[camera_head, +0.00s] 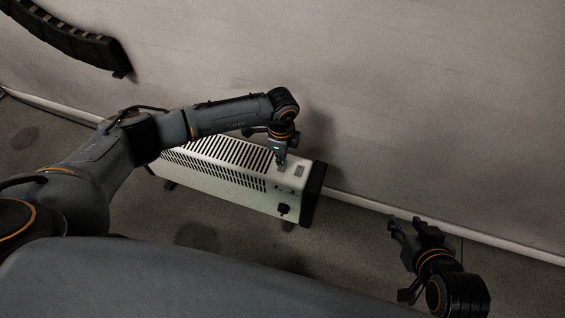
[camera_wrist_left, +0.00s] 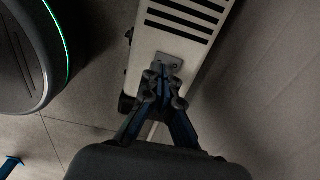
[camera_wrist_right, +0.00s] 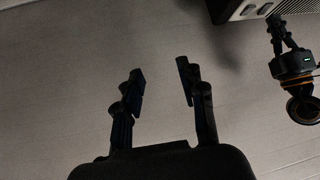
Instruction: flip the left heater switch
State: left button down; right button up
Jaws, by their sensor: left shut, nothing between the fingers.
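A white heater (camera_head: 235,187) with a slotted top and black end caps stands on the floor by the wall. A small grey switch plate (camera_head: 299,170) is on its top near the right end, and small switches (camera_head: 284,189) and a black knob (camera_head: 284,209) are on its front at that end. My left gripper (camera_head: 281,162) points down at the top near the plate. In the left wrist view its shut fingertips (camera_wrist_left: 163,72) overlap the grey plate (camera_wrist_left: 168,60) and partly hide it; contact is unclear. My right gripper (camera_wrist_right: 161,85) is open and empty, away from the heater.
The wall (camera_head: 400,110) rises close behind the heater, with a white skirting (camera_head: 350,200) at its foot. A dark curved rack (camera_head: 75,38) hangs on the wall at upper left. Floor to the right of the heater is clear apart from my right arm.

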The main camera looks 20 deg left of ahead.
aim_at(282, 169)
pick_arm(q)
jog(key=shift+r+p, duration=0.5)
jog(key=shift+r, duration=0.1)
jog(key=shift+r+p, duration=0.45)
notch_tip(282, 169, up, 2)
jog(key=shift+r+p, duration=0.15)
jog(key=shift+p, duration=1.05)
pick_arm(e)
jog(key=s+d+f+g+h, duration=0.1)
jog(key=s+d+f+g, duration=0.1)
jog(key=s+g, duration=0.3)
jog(key=s+d, duration=0.1)
jog(key=s, duration=0.3)
jog(key=shift+s+f, duration=0.15)
jog(key=shift+f, duration=0.05)
pick_arm(q)
jog(key=shift+d, duration=0.1)
